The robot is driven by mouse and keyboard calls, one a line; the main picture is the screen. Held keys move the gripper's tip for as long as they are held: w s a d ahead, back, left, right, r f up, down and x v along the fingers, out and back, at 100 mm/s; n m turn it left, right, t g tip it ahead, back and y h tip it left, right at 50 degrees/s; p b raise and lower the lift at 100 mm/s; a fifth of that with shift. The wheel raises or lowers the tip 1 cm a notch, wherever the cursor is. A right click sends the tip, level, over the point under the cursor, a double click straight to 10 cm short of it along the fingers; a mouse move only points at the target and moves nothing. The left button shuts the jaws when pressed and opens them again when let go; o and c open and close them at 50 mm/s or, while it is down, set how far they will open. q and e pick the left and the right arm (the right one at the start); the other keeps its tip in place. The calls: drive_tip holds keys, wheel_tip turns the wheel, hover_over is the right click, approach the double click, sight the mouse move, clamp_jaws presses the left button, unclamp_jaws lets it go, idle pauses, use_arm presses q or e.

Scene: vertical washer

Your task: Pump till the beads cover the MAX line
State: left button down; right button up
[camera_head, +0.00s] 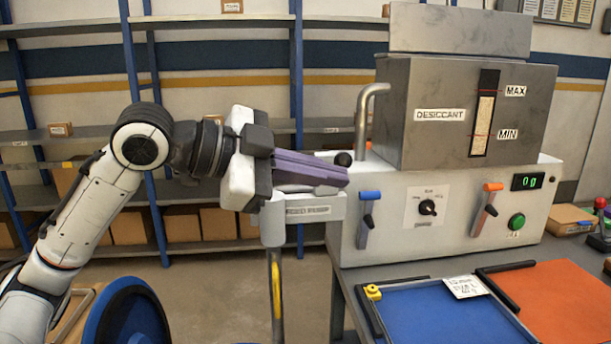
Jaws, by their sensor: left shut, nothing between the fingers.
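The grey desiccant hopper (423,138) has a dark sight window (485,112) with MAX and MIN marks. Pale beads (484,113) fill the window to about the MAX line (496,93); I cannot tell whether they cover it. The MIN line (487,135) lies lower. My left gripper (347,178) points right, its purple fingers shut and empty. It shows just above a light grey arm (325,208) with a small blurred label, left of the machine. A black knob (343,159) is just above the fingertips; contact is unclear. My right gripper is out of view.
The white machine front has a blue-topped lever (368,215), a dial (427,207), an orange-topped lever (486,208), a green button (516,221) and a display (527,181). A blue tray (440,315) and orange mat (560,300) lie in front. Shelves (90,132) stand behind.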

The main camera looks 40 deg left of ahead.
use_arm(q)
drive_tip(key=shift+v, duration=1.8)
drive_tip(key=shift+w+a+b, duration=0.1)
drive_tip(key=shift+a+b, duration=0.05)
drive_tip(key=shift+b, duration=0.15)
